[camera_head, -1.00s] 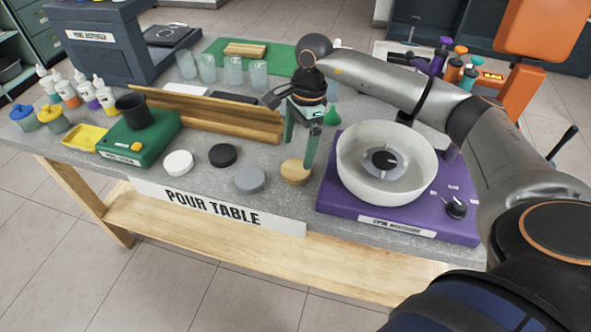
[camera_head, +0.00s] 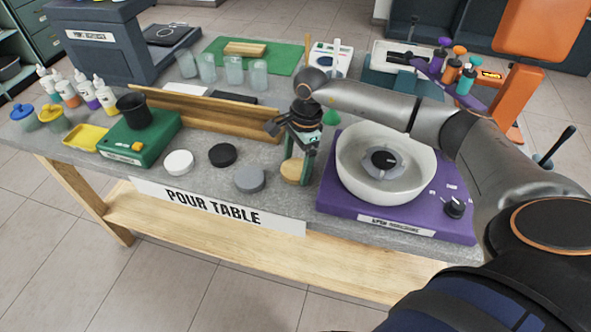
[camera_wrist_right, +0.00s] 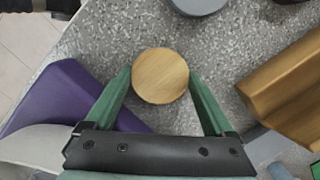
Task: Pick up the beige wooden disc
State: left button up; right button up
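The beige wooden disc (camera_head: 292,171) lies flat on the grey table top, near its front edge and left of the purple spin machine. It also shows in the right wrist view (camera_wrist_right: 160,76), round with visible wood grain. My right gripper (camera_head: 296,178) is over the disc and points down. Its green fingers stand on opposite sides of the disc, with the fingertips (camera_wrist_right: 160,74) close to its rim. A small gap seems to show on each side, so I see it open around the disc. My left gripper is not in view.
The spin machine (camera_head: 362,207) with its white bowl (camera_head: 360,185) stands close on the right. Grey (camera_head: 249,180), black (camera_head: 222,155) and white (camera_head: 178,162) discs lie to the left. A wooden channel (camera_head: 215,120) runs behind. Bare table separates these discs.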

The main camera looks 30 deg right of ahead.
jog(key=c, duration=0.7)
